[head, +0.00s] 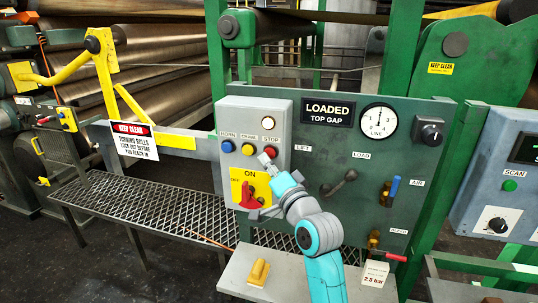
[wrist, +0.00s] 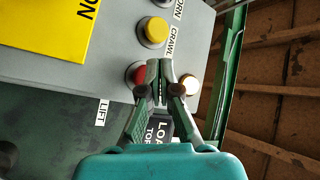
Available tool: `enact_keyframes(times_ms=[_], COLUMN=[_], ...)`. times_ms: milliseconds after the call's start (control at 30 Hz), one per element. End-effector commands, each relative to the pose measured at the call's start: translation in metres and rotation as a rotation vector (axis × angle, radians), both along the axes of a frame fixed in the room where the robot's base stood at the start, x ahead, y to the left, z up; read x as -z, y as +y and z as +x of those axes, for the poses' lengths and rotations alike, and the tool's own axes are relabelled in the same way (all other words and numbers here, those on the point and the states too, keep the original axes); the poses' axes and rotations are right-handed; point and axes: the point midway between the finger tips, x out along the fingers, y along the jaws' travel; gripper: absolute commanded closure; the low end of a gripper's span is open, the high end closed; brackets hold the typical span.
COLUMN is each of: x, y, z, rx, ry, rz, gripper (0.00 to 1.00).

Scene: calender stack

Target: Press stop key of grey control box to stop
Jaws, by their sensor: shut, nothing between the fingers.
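The grey control box (head: 228,112) is on the left of the green panel in the head view. Its face carries a blue horn key (head: 227,146), a yellow crawl key (head: 248,149) and the red stop key (head: 271,151), with a lit white lamp above the stop key. In the wrist view the stop key (wrist: 135,74) is partly hidden behind my fingers. My gripper (head: 264,159) is shut and empty, its tips just below the stop key in the head view. The tips also show in the wrist view (wrist: 160,66), between the stop key and the lamp. I cannot tell whether they touch anything.
A red rotary switch on a yellow plate (head: 238,176) sits below the keys. A grey shelf (head: 236,272) with a yellow block (head: 258,271) lies below.

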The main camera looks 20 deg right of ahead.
Motion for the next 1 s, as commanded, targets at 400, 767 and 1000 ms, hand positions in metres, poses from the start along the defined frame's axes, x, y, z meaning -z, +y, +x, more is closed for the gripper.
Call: enact_keyframes(times_ms=[400,767,1000], x=[-0.0004,-0.0004,-0.0004], y=[-0.0044,-0.0053,-0.0068], z=[0.0054,0.0069,0.0090], rx=[0.000,0.000,0.000], ry=[0.000,0.000,0.000], rz=[0.000,0.000,0.000], gripper=[1.00,1.00,1.00])
